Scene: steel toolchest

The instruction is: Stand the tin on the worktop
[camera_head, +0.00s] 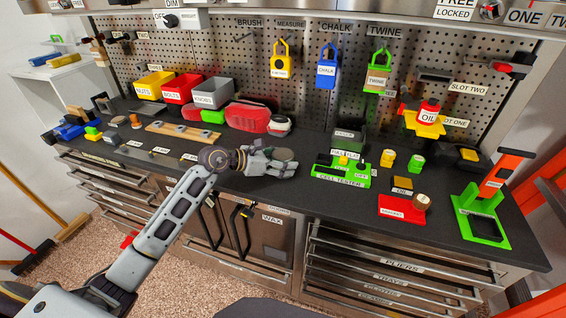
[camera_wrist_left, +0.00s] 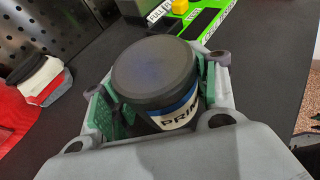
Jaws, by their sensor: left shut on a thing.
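The tin (camera_wrist_left: 155,75) has a dark lid, a blue band and a white label on which "PRIM" can be read. In the left wrist view it sits between the green-padded fingers of my left gripper (camera_wrist_left: 155,95), which is shut on it. In the head view my left gripper (camera_head: 268,162) is low at the worktop (camera_head: 225,178), near its front edge, left of the green cell tester. The tin is mostly hidden by the gripper there. I cannot tell whether its base touches the worktop. My right gripper is not in view.
The green cell tester (camera_head: 345,178) stands right of my gripper. A red bag (camera_head: 247,117) and a white-and-dark round thing (camera_head: 280,125) lie behind it. A red tray (camera_head: 402,208) and a green stand (camera_head: 482,225) are further right. Bare worktop lies left of the gripper.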

